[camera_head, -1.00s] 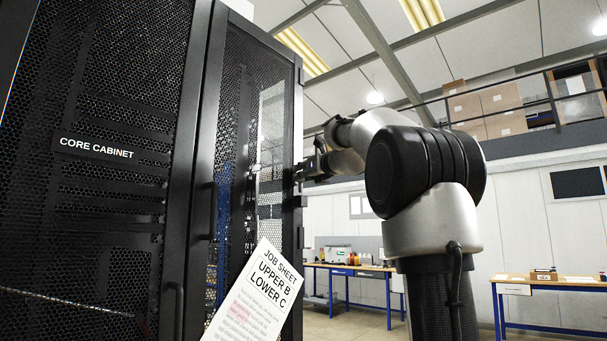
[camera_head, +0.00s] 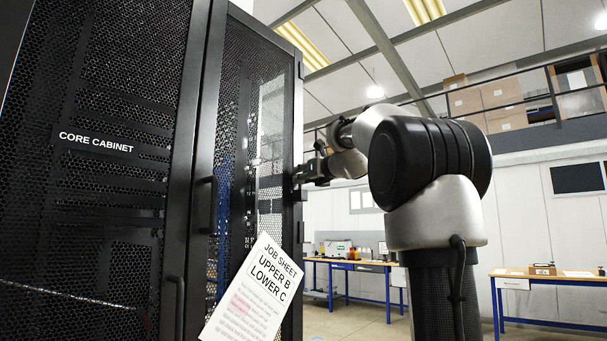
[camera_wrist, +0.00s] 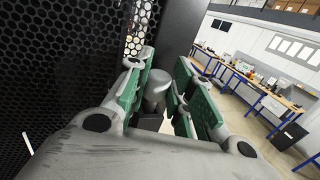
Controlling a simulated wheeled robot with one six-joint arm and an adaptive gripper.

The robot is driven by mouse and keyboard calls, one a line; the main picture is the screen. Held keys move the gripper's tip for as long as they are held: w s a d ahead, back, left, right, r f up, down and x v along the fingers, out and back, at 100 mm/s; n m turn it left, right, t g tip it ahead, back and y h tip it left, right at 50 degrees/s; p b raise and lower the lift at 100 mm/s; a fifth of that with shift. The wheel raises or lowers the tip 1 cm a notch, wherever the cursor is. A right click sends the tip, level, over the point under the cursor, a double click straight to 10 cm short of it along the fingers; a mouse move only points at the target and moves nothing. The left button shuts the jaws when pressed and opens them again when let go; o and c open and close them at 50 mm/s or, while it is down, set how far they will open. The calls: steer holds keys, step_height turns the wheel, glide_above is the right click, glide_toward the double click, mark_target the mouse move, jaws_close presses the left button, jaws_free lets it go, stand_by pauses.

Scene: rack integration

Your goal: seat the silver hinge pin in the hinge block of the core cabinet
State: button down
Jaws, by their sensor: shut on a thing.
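The core cabinet (camera_head: 203,110) stands at left in the head view, with black mesh doors and a name label. My gripper (camera_head: 308,172) is at its right edge, about mid-height. In the wrist view my gripper (camera_wrist: 162,82) has green-padded fingers shut on the silver hinge pin (camera_wrist: 155,92), whose rounded head shows between them. The pin's lower end is hidden by the gripper body. A dark block (camera_head: 298,195) on the cabinet's right edge, just below the gripper, looks like the hinge block. I cannot tell whether the pin touches it.
A white job sheet (camera_head: 255,290) reading "UPPER B, LOWER C" hangs in front of the door. The mesh panel (camera_wrist: 60,70) is close on the left in the wrist view. Blue-legged workbenches (camera_head: 350,264) stand well behind, with open floor before them.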

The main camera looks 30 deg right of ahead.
steer(key=shift+f, duration=0.7)
steer(key=c, duration=1.2)
jaws_free()
steer(key=shift+o, duration=0.2)
steer(key=shift+s, duration=0.1)
steer(key=s, duration=1.1)
steer(key=shift+s+d+f, duration=0.2)
steer(key=shift+s+d, duration=0.05)
steer(key=shift+s, duration=0.15)
